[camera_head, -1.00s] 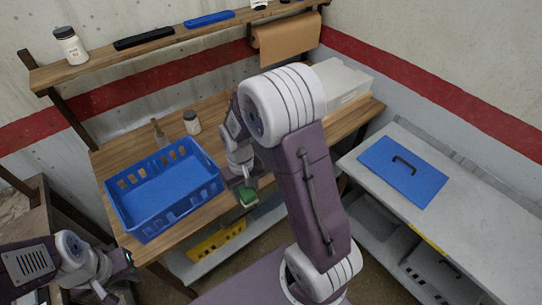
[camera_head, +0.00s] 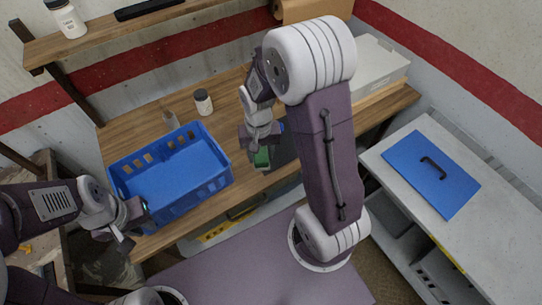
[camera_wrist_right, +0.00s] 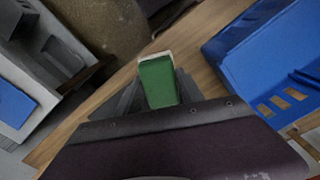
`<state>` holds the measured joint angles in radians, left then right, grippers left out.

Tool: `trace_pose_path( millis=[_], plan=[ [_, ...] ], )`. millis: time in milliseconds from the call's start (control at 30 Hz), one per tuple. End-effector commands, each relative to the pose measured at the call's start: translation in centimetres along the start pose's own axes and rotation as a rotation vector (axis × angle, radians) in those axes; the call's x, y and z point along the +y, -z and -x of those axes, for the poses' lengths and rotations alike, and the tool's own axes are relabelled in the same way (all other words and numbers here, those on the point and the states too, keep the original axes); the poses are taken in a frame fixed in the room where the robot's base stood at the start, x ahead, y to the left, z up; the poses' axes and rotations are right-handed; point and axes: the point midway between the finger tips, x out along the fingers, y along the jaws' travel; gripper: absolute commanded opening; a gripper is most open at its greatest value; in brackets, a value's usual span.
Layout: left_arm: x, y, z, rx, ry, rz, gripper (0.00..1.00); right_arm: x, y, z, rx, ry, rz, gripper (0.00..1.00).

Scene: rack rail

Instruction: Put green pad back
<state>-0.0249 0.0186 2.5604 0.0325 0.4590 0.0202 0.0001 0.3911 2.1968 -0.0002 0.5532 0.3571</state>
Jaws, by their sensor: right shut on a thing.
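The green pad (camera_wrist_right: 158,81) is a small green block with a pale far edge. My right gripper (camera_head: 262,160) is shut on it and holds it by the front edge of the wooden table, right of the blue crate. The pad also shows small and partly covered in the head view (camera_head: 262,157). I cannot tell whether it touches the table. My left gripper (camera_head: 128,222) is by the crate's lower left corner, with no thing seen in it; its finger opening is not clear.
The blue crate (camera_head: 172,208) stands on the wooden table (camera_head: 140,133), with a white jar (camera_head: 203,102) behind it. A wooden shelf (camera_head: 100,38) runs above. A grey bench (camera_head: 505,215) with a blue panel (camera_head: 430,172) is at the right. Table right of the jar looks partly clear.

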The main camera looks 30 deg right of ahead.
Motion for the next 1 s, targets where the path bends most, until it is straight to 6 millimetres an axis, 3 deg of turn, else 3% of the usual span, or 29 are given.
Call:
trace_pose_path(
  millis=[267, 500, 700, 867, 1000],
  plan=[
    [0.0, -0.1, -0.8, 0.000, 0.000, 0.000, 0.22, 1.6, -2.2, -0.1, 0.001, 0.001, -0.476, 0.07],
    [-0.1, -0.3, -3.6, 0.000, 0.000, 0.000, 0.22, 5.3, -4.3, -0.4, 0.003, 0.003, -1.031, 0.07],
    [-0.1, -0.5, -4.9, 0.000, 0.000, 0.000, 0.22, 7.4, -4.0, 0.0, 0.001, 0.001, -1.131, 0.07],
    [-0.1, -0.5, -4.8, 0.000, 0.000, 0.000, 0.22, 7.6, -3.7, 0.0, -0.002, -0.001, -1.138, 0.07],
    [-0.1, -0.5, -4.7, 0.000, 0.000, 0.000, 0.22, 6.7, -0.9, -1.8, -0.006, -0.005, -1.136, 0.07]
  ],
)
